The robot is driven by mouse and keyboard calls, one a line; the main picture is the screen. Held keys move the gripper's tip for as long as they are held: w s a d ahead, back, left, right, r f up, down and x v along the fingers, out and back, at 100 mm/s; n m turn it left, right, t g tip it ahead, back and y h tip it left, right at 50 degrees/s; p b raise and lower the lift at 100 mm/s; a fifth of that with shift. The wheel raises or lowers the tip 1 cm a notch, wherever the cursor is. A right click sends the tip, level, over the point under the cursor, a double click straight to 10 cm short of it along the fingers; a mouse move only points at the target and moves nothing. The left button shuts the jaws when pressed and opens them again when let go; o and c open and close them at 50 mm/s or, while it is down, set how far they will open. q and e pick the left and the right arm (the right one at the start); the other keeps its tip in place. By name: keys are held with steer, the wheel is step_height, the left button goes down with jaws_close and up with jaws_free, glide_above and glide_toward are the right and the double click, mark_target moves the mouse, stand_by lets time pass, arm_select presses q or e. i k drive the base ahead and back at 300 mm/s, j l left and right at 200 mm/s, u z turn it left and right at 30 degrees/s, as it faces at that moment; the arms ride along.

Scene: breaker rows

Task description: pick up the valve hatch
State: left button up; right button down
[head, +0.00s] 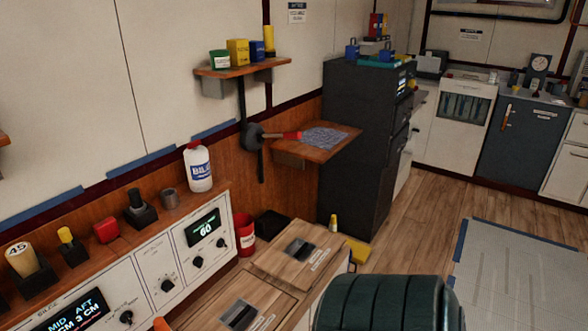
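Two wooden hatch panels lie flat at the lower middle of the head view, each with a dark recessed plate and a small label too small to read. The farther hatch panel (325,246) is fully seen. The nearer hatch panel (275,297) is cut off by the bottom edge. I cannot tell which of them is the valve hatch. Both lie level with the wood around them.
A dark green ribbed round object (380,305) stands right of the panels. A control console (155,255) with knobs and displays runs along the left, a white bottle (199,168) on its top. A red bucket (244,236) stands behind the panels. Open wooden floor (425,215) lies right.

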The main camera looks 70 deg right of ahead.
mark_target(296, 256)
steer(key=z, duration=2.15)
steer(key=l+u, duration=0.1)
steer(key=u, duration=0.85)
steer(key=l+u, duration=0.4)
steer(key=l, duration=0.15)
steer(key=l+u, duration=0.4)
steer(key=l, duration=0.15)
steer(key=k+l+u, duration=0.1)
steer(key=l+u, duration=0.25)
steer(key=l, duration=0.15)
steer(key=k+l, duration=0.1)
steer(key=l, duration=0.25)
steer(key=k+l, duration=0.1)
steer(key=l, duration=0.25)
steer(key=k+l+u, duration=0.1)
steer(key=l, duration=0.25)
steer(key=k+l, duration=0.15)
steer(key=l, duration=0.2)
steer(key=k+l, duration=0.1)
steer(key=l, duration=0.25)
steer(key=u, duration=0.05)
